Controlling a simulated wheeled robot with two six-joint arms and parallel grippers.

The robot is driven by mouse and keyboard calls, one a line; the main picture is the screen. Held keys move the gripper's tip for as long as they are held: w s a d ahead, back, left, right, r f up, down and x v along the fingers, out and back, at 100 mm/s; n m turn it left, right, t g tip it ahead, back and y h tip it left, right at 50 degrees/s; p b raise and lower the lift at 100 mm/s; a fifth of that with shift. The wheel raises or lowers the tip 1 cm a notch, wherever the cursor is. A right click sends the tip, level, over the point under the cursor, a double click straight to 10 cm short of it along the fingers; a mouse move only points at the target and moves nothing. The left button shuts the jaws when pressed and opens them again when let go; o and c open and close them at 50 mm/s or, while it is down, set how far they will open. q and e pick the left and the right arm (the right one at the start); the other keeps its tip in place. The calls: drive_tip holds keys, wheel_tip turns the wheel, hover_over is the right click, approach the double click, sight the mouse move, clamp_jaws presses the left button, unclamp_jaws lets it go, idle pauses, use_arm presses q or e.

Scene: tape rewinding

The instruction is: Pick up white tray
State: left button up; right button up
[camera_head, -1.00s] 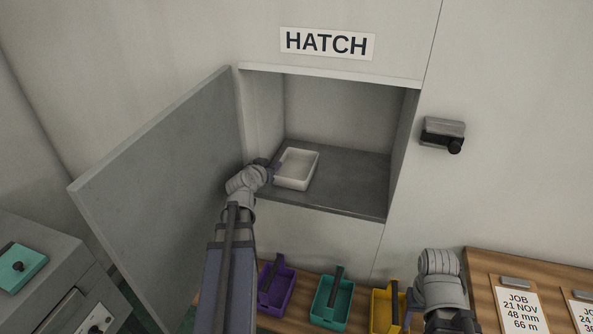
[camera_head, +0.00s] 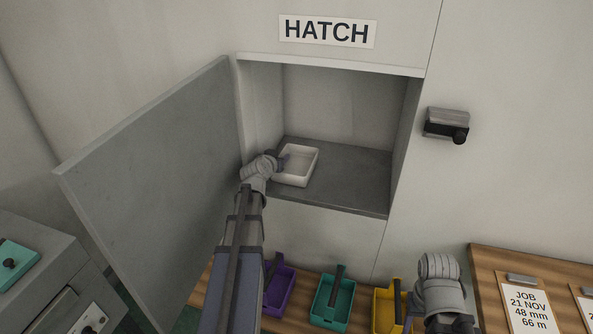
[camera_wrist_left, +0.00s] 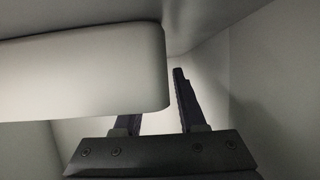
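The white tray (camera_head: 300,179) sits on the dark floor of the open hatch, towards its left side. My left gripper (camera_head: 281,162) reaches into the hatch at the tray's left wall. In the left wrist view the tray (camera_wrist_left: 90,75) fills the left side and covers most of one finger. The other finger stands clear to the right, and the fingers are spread apart. Whether they touch the tray I cannot tell. My right gripper (camera_head: 458,322) is low at the bottom right, over the bench area, with its fingers not clearly visible.
The hatch door (camera_head: 155,190) is swung open on the left. Purple (camera_head: 279,292), teal (camera_head: 332,300) and yellow (camera_head: 387,308) bins stand below the hatch. The hatch floor right of the tray (camera_head: 353,180) is clear. A black-knobbed latch (camera_head: 447,125) is on the wall.

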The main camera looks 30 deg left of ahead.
use_arm(q)
clamp_jaws()
idle(1.4)
